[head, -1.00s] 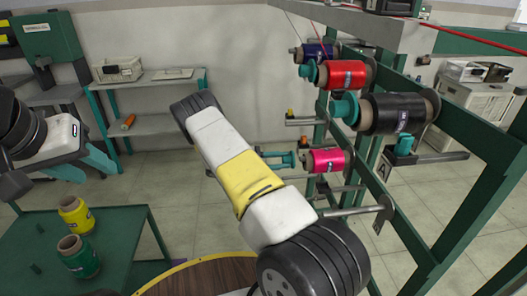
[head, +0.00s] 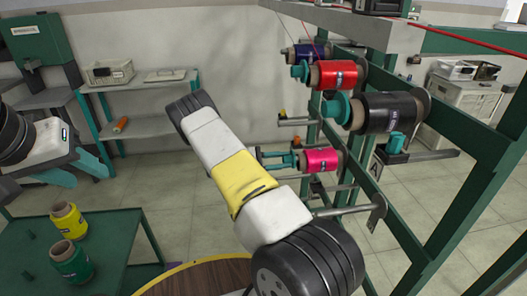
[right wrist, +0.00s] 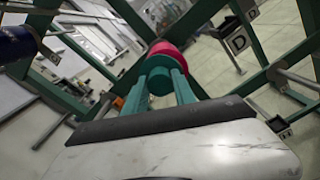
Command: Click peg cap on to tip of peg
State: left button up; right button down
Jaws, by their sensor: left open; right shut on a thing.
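A pink bobbin (head: 322,160) sits on a peg of the green rack. My right gripper (head: 290,160) is just left of it in the head view, partly behind my right arm. In the right wrist view, my right gripper (right wrist: 160,88) is shut on a round teal peg cap (right wrist: 159,80). The cap lines up in front of the pink bobbin (right wrist: 167,49) and covers much of its end. The peg's tip is hidden, and I cannot tell whether the cap touches it. My left gripper (head: 82,170) is open and empty at the far left.
Red (head: 334,74), black (head: 388,112) and dark blue (head: 305,54) bobbins hang on the rack (head: 452,165) above the pink one, close by. Bare rods stick out below. Yellow (head: 68,219) and green (head: 70,261) bobbins stand on the green table (head: 112,237) at lower left.

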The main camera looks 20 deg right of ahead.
jog(key=shift+s+d, duration=0.1)
jog(key=shift+d, duration=0.25)
dwell(0.3)
jog(key=c, duration=0.9)
grip_release()
jog(key=shift+c, duration=0.2)
jog(key=shift+a, duration=0.1)
jog(key=v, duration=0.7)
jog(key=shift+a, duration=0.35)
